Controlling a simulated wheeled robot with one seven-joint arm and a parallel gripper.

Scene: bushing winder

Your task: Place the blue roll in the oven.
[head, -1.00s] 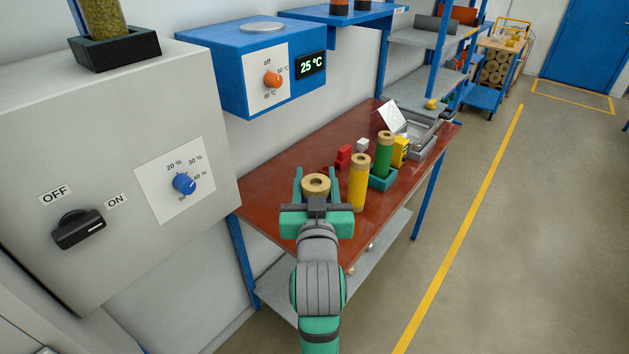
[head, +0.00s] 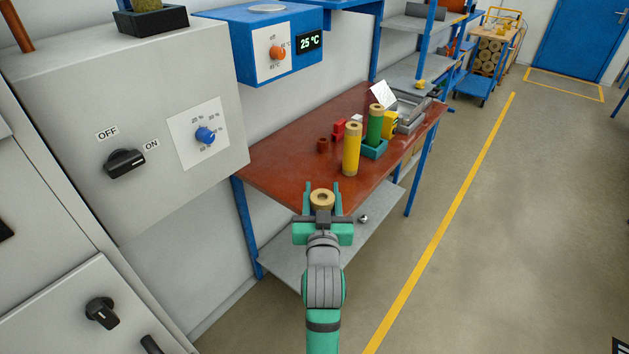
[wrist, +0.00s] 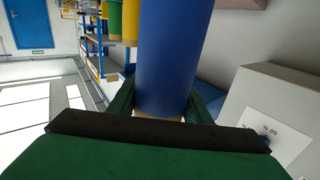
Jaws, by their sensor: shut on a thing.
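The blue roll (wrist: 172,50) is between the two green fingers of my gripper (head: 322,186), shut on it. In the head view only its tan end ring (head: 322,199) shows clearly; the rest is hidden by my gripper. The roll is held in front of the red-topped table's near edge, apart from the other rolls. No open oven chamber shows. A blue box (head: 252,62) with an orange dial and a 25 °C display is on the wall; I cannot tell whether it is the oven.
A yellow roll (head: 351,150) and a green roll (head: 375,124) stand on the red table (head: 275,162). A grey cabinet (head: 75,100) with an OFF/ON switch and blue dial is at left. A lower grey unit (head: 55,295) has black knobs. The floor at right is clear.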

